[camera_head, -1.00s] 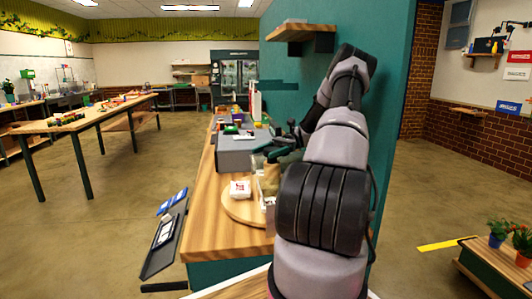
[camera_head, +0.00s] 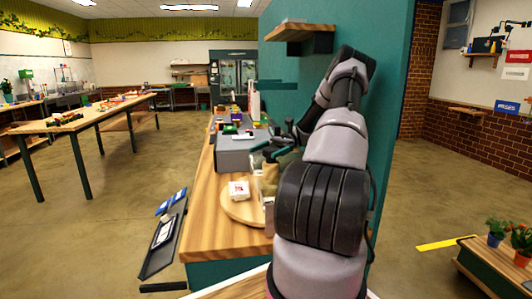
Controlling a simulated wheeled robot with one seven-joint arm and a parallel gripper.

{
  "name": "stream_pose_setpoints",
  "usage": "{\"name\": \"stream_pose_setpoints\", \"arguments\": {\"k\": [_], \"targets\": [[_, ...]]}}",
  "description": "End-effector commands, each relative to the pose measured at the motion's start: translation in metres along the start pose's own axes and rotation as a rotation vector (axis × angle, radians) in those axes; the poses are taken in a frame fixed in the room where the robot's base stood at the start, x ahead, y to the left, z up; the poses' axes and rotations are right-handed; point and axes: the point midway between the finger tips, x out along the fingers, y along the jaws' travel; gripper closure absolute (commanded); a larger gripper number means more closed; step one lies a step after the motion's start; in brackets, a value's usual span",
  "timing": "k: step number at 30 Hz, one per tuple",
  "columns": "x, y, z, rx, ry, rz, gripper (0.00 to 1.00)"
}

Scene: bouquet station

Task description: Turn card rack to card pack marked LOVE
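A round wooden turntable (camera_head: 237,210) lies on the counter in front of my arm; it looks like the card rack. A small white pack with a red mark (camera_head: 239,189) stands on its left part. A brown pack (camera_head: 270,178) and a pale one beside it stand on the right, partly covered by my arm. The lettering is too small to read, so I cannot tell which pack is marked LOVE. My gripper (camera_head: 265,150) is just beyond and above the brown pack, beside the grey box. Its dark fingers are small and partly overlapped, so their opening is unclear.
A grey box (camera_head: 237,154) with small coloured items on top stands on the counter (camera_head: 205,230) behind the turntable. A teal wall (camera_head: 388,90) rises close on the right. A dark tray (camera_head: 160,245) with blue-and-white cards hangs off the counter's left side.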

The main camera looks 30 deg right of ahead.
Motion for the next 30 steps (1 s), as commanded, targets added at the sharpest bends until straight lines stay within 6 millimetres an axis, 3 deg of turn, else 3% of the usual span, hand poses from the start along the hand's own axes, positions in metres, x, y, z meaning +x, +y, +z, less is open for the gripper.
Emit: {"name": "stream_pose_setpoints", "arguments": {"k": [5, 18, 23, 30], "targets": [[0.000, 0.000, 0.008, -0.001, 0.001, 0.000, 0.00], [-0.001, 0.000, 0.086, -0.001, 0.002, -0.001, 0.00], [0.000, 0.000, 0.098, 0.000, 0.000, 0.000, 0.00], [0.000, 0.000, 0.100, 0.000, 0.000, 0.000, 0.00]]}}
